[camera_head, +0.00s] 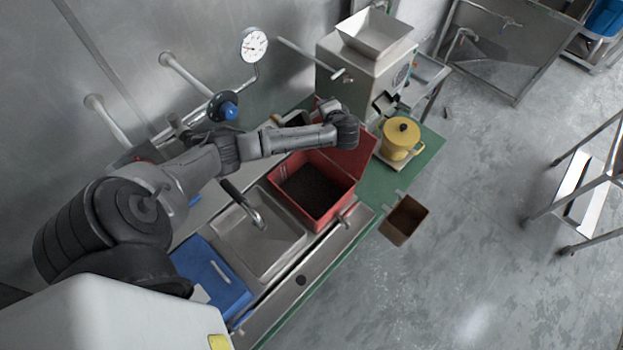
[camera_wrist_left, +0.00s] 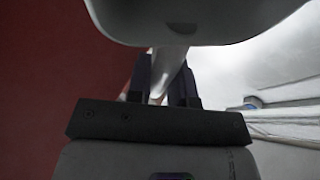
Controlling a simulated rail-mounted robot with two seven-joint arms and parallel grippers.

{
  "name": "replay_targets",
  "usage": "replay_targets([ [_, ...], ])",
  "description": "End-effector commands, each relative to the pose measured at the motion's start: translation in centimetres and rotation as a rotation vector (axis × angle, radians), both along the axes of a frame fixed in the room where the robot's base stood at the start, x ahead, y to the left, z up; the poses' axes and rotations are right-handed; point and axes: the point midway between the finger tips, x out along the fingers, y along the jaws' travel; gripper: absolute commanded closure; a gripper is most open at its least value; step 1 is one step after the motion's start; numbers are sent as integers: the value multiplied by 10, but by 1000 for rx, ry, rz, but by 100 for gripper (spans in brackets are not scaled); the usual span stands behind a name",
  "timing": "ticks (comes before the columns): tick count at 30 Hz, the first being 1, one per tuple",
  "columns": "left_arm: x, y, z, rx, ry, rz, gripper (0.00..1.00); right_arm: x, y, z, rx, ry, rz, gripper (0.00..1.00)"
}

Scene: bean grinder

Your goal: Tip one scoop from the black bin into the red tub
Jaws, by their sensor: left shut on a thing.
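In the left wrist view my left gripper (camera_wrist_left: 165,78) is shut on the handle of a pale scoop (camera_wrist_left: 190,22), whose rounded body fills the top of the picture. In the head view my left arm reaches across the back of the red tub (camera_head: 327,214); its wrist hides the fingers and the scoop. The tub is open, with dark brown grains inside and its red lid (camera_head: 356,152) raised at the side. A dark container (camera_head: 297,118), perhaps the black bin, is partly hidden behind my forearm. I cannot see its contents. My right gripper is not in view.
A steel sink (camera_head: 262,248) with a tap lies left of the tub. A grinder (camera_head: 358,75) stands behind; a yellow pot (camera_head: 397,148) is to the right. An open brown box (camera_head: 404,222) is at the bench's right edge. A gauge (camera_head: 253,45) hangs on the wall.

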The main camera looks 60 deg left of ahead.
Motion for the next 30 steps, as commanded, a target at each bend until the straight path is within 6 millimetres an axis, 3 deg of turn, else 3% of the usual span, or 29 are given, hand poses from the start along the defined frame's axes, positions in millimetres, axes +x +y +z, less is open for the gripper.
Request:
replay_targets([
  [19, 2, -4, 3, 159, 39, 0, 100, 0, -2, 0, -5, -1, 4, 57],
  [30, 3, -7, -6, 248, 62, -1, 100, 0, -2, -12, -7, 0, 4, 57],
])
